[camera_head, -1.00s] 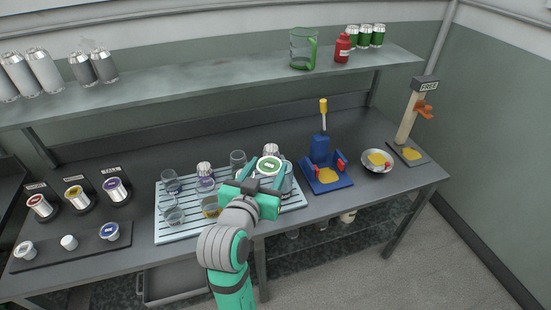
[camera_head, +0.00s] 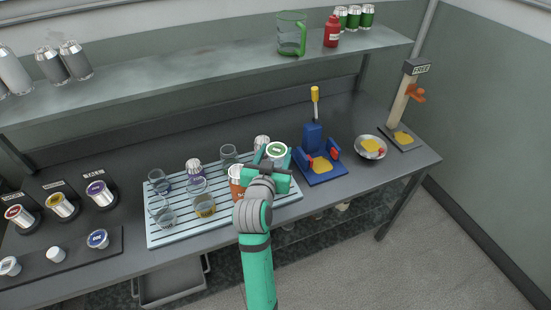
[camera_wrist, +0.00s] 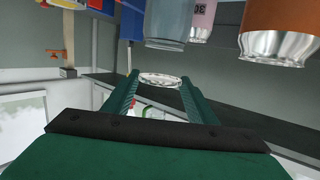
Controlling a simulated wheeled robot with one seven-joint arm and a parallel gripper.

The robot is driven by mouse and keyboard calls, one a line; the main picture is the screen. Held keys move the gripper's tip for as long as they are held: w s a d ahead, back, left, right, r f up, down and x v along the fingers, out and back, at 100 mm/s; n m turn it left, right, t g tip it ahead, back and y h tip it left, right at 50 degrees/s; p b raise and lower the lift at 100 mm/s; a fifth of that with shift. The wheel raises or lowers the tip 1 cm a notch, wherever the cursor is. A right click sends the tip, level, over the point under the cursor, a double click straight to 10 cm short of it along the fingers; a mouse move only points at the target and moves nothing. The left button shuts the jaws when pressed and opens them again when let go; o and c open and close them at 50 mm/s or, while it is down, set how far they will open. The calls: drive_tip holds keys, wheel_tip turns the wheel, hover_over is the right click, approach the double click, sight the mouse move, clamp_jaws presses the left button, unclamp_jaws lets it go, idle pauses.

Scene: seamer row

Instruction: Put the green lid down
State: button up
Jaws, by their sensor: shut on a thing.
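The green lid (camera_head: 276,149) is a round white disc with a green ring. My gripper (camera_head: 275,163) is shut on it and holds it near the right end of the slatted tray (camera_head: 165,238), beside the blue press (camera_head: 313,137). In the wrist view the lid (camera_wrist: 160,79) is seen edge-on between my two fingertips (camera_wrist: 160,86). It seems to be held clear of the tray; the exact height is hard to tell. My arm and gripper hide part of the tray's right end.
An orange-brown jar (camera_head: 236,179) and several glass jars stand on the tray left of my gripper. A metal bowl (camera_head: 371,147) and a post marked FREE (camera_head: 402,103) are on the right. Dark counter (camera_head: 337,188) is bare at the front right. A shelf (camera_head: 190,83) runs above.

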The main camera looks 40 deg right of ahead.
sight(276, 164)
drive_tip(key=shift+w+d+f, duration=0.15)
drive_tip(key=shift+d+f, duration=0.1)
drive_tip(key=shift+f, duration=0.15)
wheel_tip(276, 164, down, 2)
drive_tip(key=shift+w+f, duration=0.15)
drive_tip(key=shift+f, duration=0.45)
drive_tip(key=shift+f, duration=0.2)
drive_tip(key=o, duration=1)
